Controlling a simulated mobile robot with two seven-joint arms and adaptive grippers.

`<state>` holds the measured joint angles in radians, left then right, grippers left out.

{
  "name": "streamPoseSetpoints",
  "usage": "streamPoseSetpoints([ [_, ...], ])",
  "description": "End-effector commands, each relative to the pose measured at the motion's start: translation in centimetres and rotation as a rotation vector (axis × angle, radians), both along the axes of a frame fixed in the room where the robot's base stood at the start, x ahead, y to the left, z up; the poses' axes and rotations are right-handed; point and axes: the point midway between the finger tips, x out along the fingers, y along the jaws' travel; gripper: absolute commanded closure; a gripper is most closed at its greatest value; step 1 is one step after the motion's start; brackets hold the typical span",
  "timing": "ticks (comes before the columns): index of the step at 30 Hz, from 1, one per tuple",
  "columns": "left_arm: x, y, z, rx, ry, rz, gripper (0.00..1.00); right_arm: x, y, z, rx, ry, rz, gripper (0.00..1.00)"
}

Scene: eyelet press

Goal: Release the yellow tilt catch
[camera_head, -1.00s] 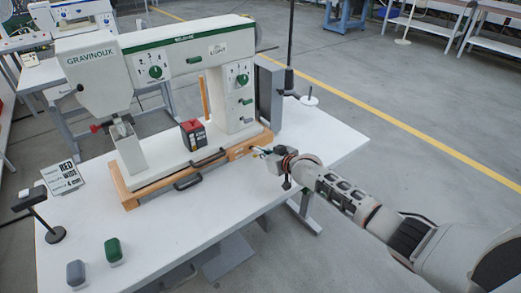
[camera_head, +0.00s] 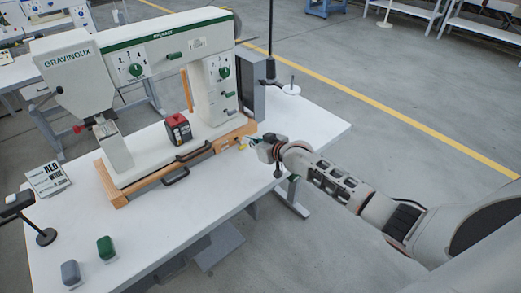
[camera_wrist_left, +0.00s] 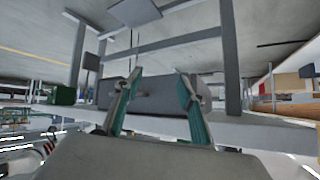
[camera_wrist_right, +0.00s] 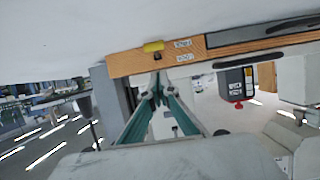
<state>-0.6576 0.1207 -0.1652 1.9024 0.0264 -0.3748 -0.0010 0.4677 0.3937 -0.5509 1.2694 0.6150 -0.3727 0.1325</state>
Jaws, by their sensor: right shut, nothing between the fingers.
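The yellow tilt catch (camera_wrist_right: 153,46) is on the front face of the press's wooden base (camera_wrist_right: 210,49), beside two small white labels, in the right wrist view. In the head view the catch is small and lies by my right fingertips, at the base's right end. My right gripper (camera_wrist_right: 159,92) is shut and empty, its fingertips meeting just below the catch in the right wrist picture. I cannot tell whether they touch it. My left gripper (camera_wrist_left: 157,88) is open and empty, low in front of the table's structure; it is not in the head view.
The eyelet press (camera_head: 150,45) stands on a white table (camera_head: 150,218). A black box with a red top (camera_head: 178,130) sits on its bed. Dark handles (camera_head: 176,177) project along the base front. Green and grey blocks (camera_head: 105,248) lie front left. The table's front right is clear.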

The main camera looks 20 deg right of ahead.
Motion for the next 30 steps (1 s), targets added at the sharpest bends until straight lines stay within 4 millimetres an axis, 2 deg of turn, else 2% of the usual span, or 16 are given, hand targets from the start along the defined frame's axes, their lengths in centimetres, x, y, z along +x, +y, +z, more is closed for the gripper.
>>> streamPoseSetpoints([
  [1,-0.1,-0.3,0.1,-0.005,0.0,-0.002,0.6,-1.1,-0.5,-0.2,-0.001,0.001,0.0,1.0],
  [6,0.2,-1.1,0.8,-0.02,-0.011,-0.005,0.6,-3.9,-1.4,-0.5,-0.001,0.0,0.0,1.0],
  [12,0.4,-1.2,0.9,-0.021,-0.016,-0.005,0.6,-5.8,-2.2,-0.7,-0.002,-0.002,0.0,1.0],
  [30,0.7,-0.4,0.9,-0.004,-0.021,-0.013,0.6,-6.3,-2.3,-0.7,-0.001,-0.001,-0.001,1.0],
])
